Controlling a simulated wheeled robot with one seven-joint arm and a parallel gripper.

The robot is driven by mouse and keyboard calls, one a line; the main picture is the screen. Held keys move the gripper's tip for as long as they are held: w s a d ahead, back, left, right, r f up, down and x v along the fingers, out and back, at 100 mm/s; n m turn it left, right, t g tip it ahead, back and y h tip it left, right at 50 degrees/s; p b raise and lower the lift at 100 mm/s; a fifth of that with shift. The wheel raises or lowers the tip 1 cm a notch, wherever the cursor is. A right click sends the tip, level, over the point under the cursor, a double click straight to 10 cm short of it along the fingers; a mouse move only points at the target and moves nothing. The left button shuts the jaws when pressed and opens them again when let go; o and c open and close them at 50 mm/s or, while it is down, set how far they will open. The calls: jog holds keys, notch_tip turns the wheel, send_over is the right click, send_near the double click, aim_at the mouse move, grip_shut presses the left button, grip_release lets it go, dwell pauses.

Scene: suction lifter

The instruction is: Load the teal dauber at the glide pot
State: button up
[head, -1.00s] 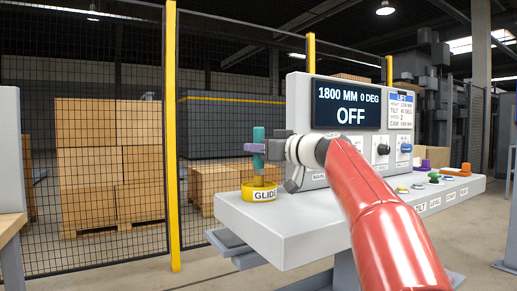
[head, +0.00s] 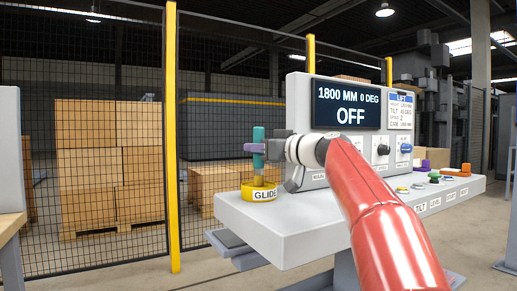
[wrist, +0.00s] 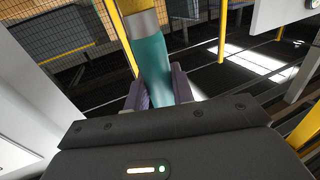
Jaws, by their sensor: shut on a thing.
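The teal dauber (head: 258,136) stands upright in the jaws of my gripper (head: 256,148), which are shut around its shaft. Its lower end points down into the yellow glide pot (head: 259,193), which bears the label GLIDE and sits on the left end of the console shelf. I cannot tell how deep the tip is in the pot. In the wrist view the dauber (wrist: 153,70) lies between the purple-grey fingers, with a grey band and a yellow part beyond the teal handle.
The console (head: 350,120) behind the shelf has a screen reading 1800 MM 0 DEG OFF. Knobs and buttons (head: 433,178) line the shelf's right part. A yellow post (head: 171,140) and mesh fence stand to the left.

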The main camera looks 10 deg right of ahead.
jog(key=shift+w+f, duration=0.1)
dwell(0.3)
notch_tip(320, 180, up, 7)
jog(key=p, duration=0.5)
jog(key=shift+p, duration=0.4)
